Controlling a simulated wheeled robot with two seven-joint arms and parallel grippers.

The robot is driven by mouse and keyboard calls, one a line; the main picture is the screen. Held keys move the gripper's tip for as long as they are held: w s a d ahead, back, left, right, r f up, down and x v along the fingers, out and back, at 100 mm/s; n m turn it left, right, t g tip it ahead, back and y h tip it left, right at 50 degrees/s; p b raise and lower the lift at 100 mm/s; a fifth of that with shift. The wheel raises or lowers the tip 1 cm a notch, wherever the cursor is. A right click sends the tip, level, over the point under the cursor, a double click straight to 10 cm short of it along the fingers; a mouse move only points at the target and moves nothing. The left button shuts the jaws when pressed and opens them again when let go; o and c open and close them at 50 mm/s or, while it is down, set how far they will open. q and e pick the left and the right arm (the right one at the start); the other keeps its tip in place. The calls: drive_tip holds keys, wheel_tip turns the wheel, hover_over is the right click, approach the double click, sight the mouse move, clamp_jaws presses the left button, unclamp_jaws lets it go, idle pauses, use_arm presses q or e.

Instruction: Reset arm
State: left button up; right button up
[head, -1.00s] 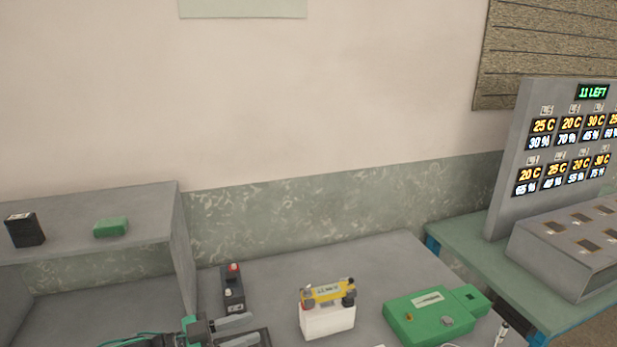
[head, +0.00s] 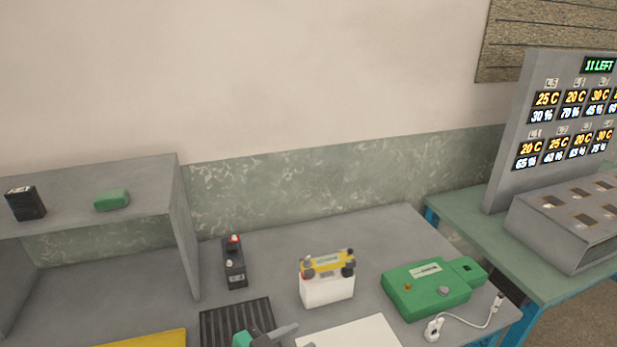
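My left gripper (head: 288,336) is at the bottom edge, over the front of the grey table (head: 385,242). It is mostly cut off by the frame; its light finger points right, apart from a second tip at the edge, with nothing seen between them. My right gripper is not in view. A white battery with a yellow top (head: 328,281) stands on the table beyond the gripper. A black battery with a red terminal (head: 234,264) stands to its left.
A black ribbed mat (head: 236,316), a white sheet (head: 350,333) and a yellow panel (head: 150,339) lie in front. A green device (head: 427,291) with a white cable is right. The shelf (head: 150,178) holds a black battery (head: 25,203) and a green block (head: 112,200). A display (head: 560,125) stands right.

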use_arm(q)
drive_tip(key=s+a+f+n+g+y, duration=0.35)
drive_tip(key=s+a+f+y, duration=0.3)
drive_tip(key=s+a, duration=0.35)
drive_tip(key=s+a+f+n+g+y, duration=0.3)
drive_tip(key=s+a+f+n+y, duration=0.2)
drive_tip(key=s+a+f, duration=0.45)
wheel_tip(320, 180, down, 32)
drive_tip(key=s+b, duration=0.1)
drive_tip(key=b, duration=0.1)
drive_tip(key=s+a+f+g+b, duration=0.1)
drive_tip(key=s+a+f, duration=0.1)
drive_tip(key=s+f, duration=0.7)
drive_tip(key=s+a+f+g+b, duration=0.1)
drive_tip(key=s+a+f, duration=0.1)
drive_tip(key=s+f, duration=0.8)
wheel_tip(320, 180, down, 2)
drive_tip(key=shift+f, duration=0.1)
